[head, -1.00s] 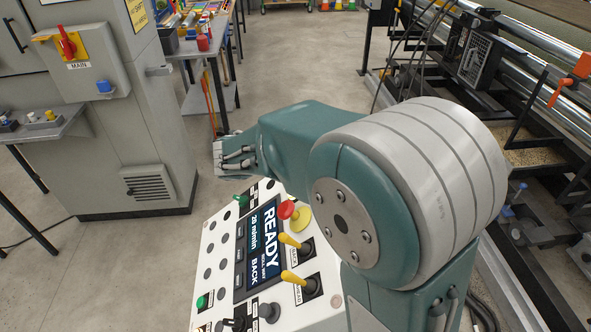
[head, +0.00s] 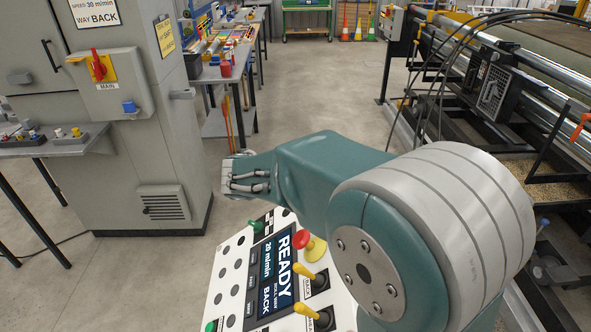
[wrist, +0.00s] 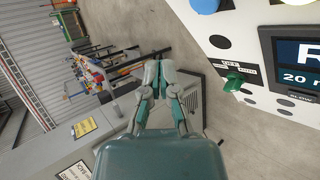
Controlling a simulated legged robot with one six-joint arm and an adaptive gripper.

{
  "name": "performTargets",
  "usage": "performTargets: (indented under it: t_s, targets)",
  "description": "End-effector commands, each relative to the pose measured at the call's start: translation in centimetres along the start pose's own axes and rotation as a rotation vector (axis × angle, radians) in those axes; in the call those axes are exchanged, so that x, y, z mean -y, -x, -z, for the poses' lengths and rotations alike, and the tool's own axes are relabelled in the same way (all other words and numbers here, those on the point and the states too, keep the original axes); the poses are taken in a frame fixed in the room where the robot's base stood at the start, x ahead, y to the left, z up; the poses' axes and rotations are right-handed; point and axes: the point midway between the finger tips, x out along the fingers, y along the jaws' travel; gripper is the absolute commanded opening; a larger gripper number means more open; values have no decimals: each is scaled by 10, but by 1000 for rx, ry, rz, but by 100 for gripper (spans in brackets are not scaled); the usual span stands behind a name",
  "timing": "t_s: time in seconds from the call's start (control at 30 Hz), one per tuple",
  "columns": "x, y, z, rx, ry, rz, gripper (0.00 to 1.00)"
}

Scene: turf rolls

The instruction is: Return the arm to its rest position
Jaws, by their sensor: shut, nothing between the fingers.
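My gripper shows in the wrist view (wrist: 158,75) with its two fingers together and nothing between them. In the head view my arm is folded, with its big grey and teal joint at the right and its wrist end pointing left, above the far edge of the control panel (head: 229,270). The panel's screen (head: 272,275) reads READY, 20 m/min, ROLL WAY BACK. In the wrist view the panel (wrist: 225,65) lies at the upper right, apart from the gripper.
A grey cabinet (head: 170,170) with a red MAIN switch (head: 99,66) stands at the left. A cluttered workbench (head: 230,65) is behind it. The roll machine (head: 500,75) runs along the right. Bare concrete floor (head: 330,95) lies between them.

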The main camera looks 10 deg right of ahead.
Motion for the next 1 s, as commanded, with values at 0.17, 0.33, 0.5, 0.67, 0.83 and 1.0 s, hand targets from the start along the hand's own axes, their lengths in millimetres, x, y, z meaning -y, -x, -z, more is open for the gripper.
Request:
performTargets:
  t_s: [0.17,0.33,0.5,0.67,0.83,1.0]
  targets:
    - [-1,5,-10,6,-36,13,0]
    - [5,31,-56,34,-218,89,0]
    - [22,61,-100,52,-433,190,0]
    - [45,91,-131,51,-630,285,0]
    - [73,122,-155,32,-832,389,0]
    - [102,151,-168,-10,-1022,492,0]
